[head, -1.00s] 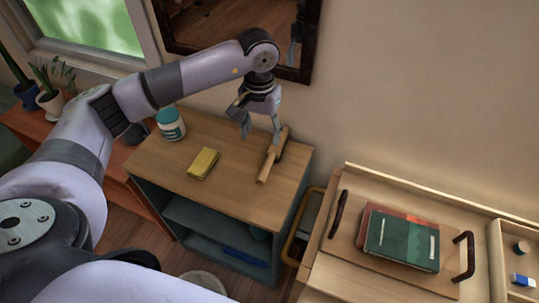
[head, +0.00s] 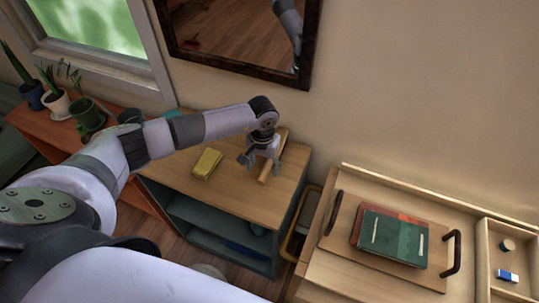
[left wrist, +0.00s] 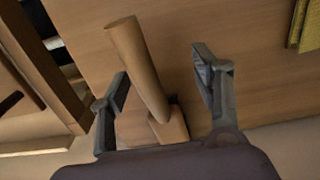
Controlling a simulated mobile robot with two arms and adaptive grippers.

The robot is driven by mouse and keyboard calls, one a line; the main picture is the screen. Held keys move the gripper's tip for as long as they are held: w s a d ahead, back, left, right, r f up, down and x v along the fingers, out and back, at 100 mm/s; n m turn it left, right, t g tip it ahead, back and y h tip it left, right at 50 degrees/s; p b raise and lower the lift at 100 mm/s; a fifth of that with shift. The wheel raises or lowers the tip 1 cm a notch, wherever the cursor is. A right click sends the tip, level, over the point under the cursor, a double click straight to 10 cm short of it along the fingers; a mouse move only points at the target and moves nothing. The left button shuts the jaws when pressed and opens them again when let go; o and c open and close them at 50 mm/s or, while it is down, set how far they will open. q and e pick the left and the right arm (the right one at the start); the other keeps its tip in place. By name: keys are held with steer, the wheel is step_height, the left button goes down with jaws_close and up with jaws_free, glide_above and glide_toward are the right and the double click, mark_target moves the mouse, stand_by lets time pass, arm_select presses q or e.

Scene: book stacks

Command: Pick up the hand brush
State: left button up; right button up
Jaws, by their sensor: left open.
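The hand brush (head: 265,177) lies on the top of the small wooden cabinet (head: 228,202), near its right side, with its pale wooden handle towards the front. My left gripper (head: 258,163) is over the brush, open and empty, and hides part of it. In the left wrist view the wooden handle (left wrist: 138,62) runs between the two spread fingers (left wrist: 161,75), closer to the left one. The brush's far end is partly hidden by the gripper body. Whether a finger touches the brush I cannot tell. My right gripper is not in view.
A yellow cloth-like item (head: 207,163) lies left of the brush. A teal-topped jar (head: 172,113) is mostly hidden behind my arm. A dark-framed mirror (head: 235,45) hangs behind. Right, a wooden tray (head: 340,222) holds books (head: 388,238).

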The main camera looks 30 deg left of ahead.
arm_select(q)
steer(key=shift+f, duration=0.1)
steer(key=shift+c, duration=0.4)
jaws_close()
stand_by(0.5)
